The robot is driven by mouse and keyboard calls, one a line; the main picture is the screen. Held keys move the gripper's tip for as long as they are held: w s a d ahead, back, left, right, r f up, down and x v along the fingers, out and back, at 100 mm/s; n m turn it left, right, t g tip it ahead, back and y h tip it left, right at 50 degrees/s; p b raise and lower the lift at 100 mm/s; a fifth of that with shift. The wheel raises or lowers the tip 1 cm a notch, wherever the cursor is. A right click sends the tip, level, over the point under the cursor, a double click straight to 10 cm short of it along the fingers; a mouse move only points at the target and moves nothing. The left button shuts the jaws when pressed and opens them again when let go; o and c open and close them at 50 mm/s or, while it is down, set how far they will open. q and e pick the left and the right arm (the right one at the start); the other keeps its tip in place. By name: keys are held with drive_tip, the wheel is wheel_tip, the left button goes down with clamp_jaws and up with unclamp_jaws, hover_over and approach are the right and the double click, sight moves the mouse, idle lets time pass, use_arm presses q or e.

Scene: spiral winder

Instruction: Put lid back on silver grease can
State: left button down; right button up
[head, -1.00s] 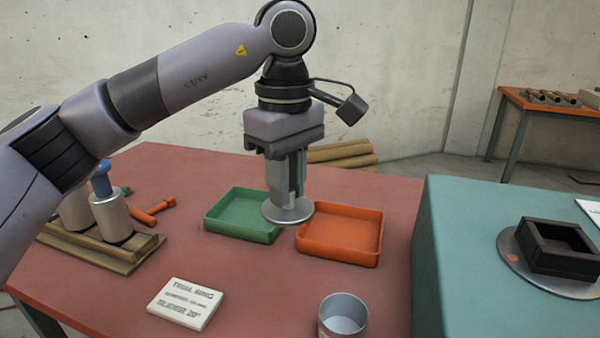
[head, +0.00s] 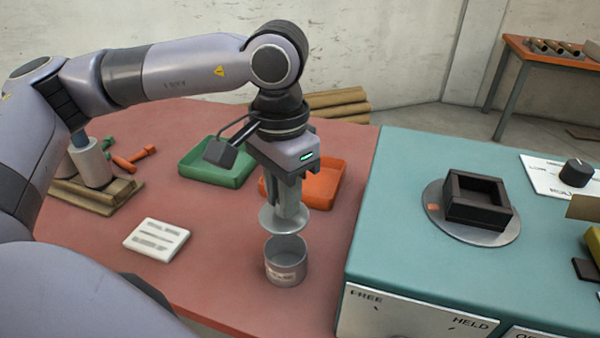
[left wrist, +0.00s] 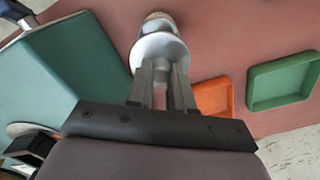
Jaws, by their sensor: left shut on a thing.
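The silver grease can (head: 286,264) stands upright and open on the red table, near the teal machine. My left gripper (head: 285,205) is shut on the round silver lid (head: 283,222) and points down. The lid hangs roughly level just above the can's mouth, a little toward its left and back; a gap seems to show between them. In the left wrist view the lid (left wrist: 160,50) sits between the fingertips (left wrist: 163,75), with part of the can (left wrist: 159,21) showing beyond it. My right gripper is not in view.
A green tray (head: 215,178) and an orange tray (head: 325,203) lie behind the lid. A white label card (head: 157,240) lies left of the can. The teal machine (head: 370,225) rises close on the right, with a dark square frame (head: 477,202) on its disc.

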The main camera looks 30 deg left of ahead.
sight(284, 224)
use_arm(q)
drive_tip(key=shift+s+d+f+m, duration=0.1)
drive_tip(key=shift+f+m, duration=0.1)
drive_tip(key=shift+m, duration=0.1)
drive_tip(key=shift+f+b, duration=0.5)
drive_tip(key=shift+f, duration=0.2)
drive_tip(key=shift+f+b, duration=0.5)
drive_tip(key=shift+f, duration=0.3)
wheel_tip(284, 224, down, 3)
drive_tip(key=shift+r+b, duration=0.2)
drive_tip(key=shift+b, duration=0.8)
drive_tip(key=shift+f+b, duration=0.3)
drive_tip(key=shift+b, duration=0.05)
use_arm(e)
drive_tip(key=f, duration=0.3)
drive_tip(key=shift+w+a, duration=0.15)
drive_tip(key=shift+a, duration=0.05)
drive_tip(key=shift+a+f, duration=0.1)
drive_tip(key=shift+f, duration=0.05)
use_arm(q)
drive_tip(key=shift+b, duration=0.4)
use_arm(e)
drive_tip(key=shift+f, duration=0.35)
